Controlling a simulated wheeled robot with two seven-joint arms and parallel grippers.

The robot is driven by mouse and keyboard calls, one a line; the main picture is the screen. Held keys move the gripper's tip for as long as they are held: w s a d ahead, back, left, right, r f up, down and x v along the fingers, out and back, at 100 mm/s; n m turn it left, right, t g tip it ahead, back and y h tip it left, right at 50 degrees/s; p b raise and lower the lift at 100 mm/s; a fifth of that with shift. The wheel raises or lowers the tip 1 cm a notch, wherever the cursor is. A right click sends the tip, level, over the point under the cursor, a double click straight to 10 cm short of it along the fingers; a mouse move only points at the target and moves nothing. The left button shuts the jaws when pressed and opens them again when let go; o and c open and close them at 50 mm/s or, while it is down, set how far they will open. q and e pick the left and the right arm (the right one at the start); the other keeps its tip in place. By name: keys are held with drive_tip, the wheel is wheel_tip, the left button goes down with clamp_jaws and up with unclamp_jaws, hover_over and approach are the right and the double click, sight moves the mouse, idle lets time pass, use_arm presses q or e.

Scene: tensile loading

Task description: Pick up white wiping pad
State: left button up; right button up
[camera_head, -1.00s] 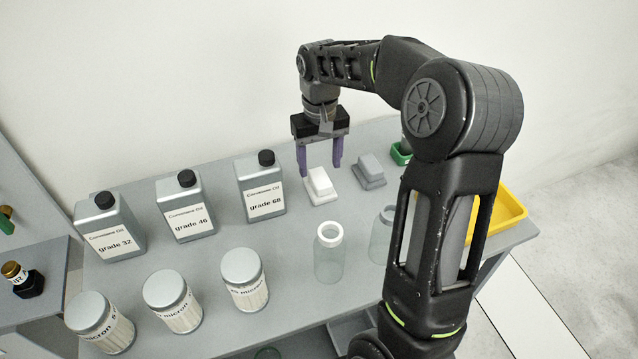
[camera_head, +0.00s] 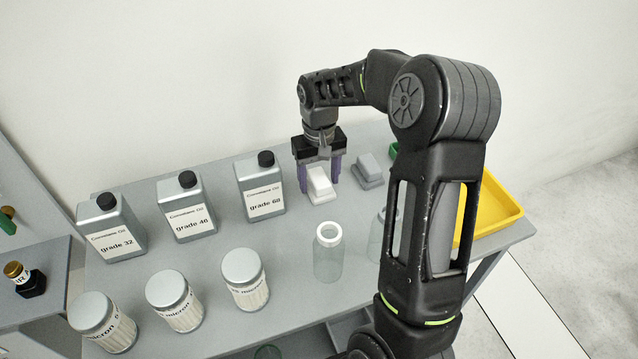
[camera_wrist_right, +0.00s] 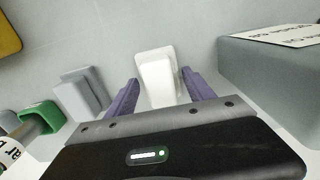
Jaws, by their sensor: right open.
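The white wiping pad (camera_head: 320,187) lies on the grey table behind the clear jar and right of the grade 68 can. In the right wrist view the pad (camera_wrist_right: 158,77) shows between the two purple fingers. My right gripper (camera_head: 319,186) is open and lowered around the pad, one finger on each side. In the wrist view (camera_wrist_right: 160,92) a gap shows beside the fingers, so it is not closed on the pad. My left gripper is not in view.
A grey pad (camera_head: 370,170) lies just right of the white one. The grade 68 can (camera_head: 260,187) stands close on the left. A clear jar (camera_head: 328,252) stands in front. A yellow tray (camera_head: 490,215) and a green container (camera_wrist_right: 42,116) are to the right in the head view.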

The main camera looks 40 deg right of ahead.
sight(319, 177)
drive_tip(key=shift+c, duration=0.3)
drive_tip(key=c, duration=1)
wheel_tip(319, 177, up, 10)
drive_tip(key=shift+r+b, duration=0.1)
drive_tip(key=shift+b, duration=0.4)
